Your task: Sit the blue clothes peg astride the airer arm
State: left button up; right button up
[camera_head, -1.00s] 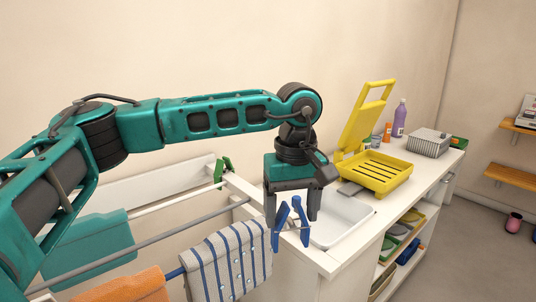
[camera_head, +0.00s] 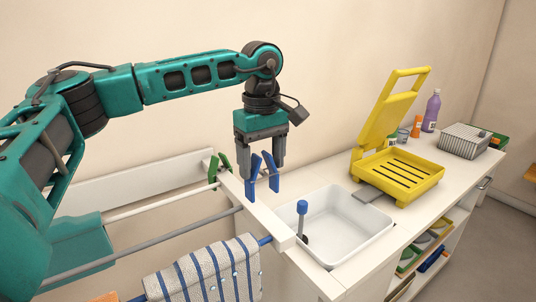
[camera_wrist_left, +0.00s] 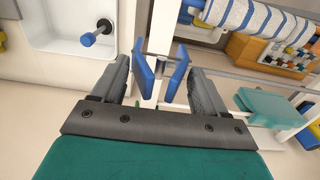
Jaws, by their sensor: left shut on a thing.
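My left gripper (camera_head: 262,176) is shut on the blue clothes peg (camera_head: 254,182) and points down near the sink's left side. In the left wrist view, the peg's two blue legs (camera_wrist_left: 146,72) spread apart between the fingers (camera_wrist_left: 152,85), with a metal spring between them. The airer has a grey arm (camera_head: 150,245), a white arm (camera_head: 160,202) and a blue arm (camera_head: 264,240). In the head view the peg appears above the grey arm's right end; I cannot tell the gap. My right gripper is out of view.
A green peg (camera_head: 224,162) sits at the airer's back. A striped towel (camera_head: 207,272) hangs on the blue arm. The white sink (camera_head: 355,228) holds a blue-topped item (camera_head: 302,208). A yellow open-lidded appliance (camera_head: 400,172) stands to the right.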

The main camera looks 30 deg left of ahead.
aim_at(262, 176)
pick_arm(q)
jog(key=shift+s+f, duration=0.15)
jog(key=shift+f, duration=1.7)
notch_tip(262, 176, down, 4)
jog(key=b, duration=0.4)
jog(key=shift+f+b, duration=0.3)
jog(key=shift+f, duration=0.5)
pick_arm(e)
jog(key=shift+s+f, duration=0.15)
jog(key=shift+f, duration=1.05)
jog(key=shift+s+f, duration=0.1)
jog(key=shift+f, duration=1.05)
pick_arm(q)
jog(key=o, duration=1)
jog(key=shift+c, duration=0.2)
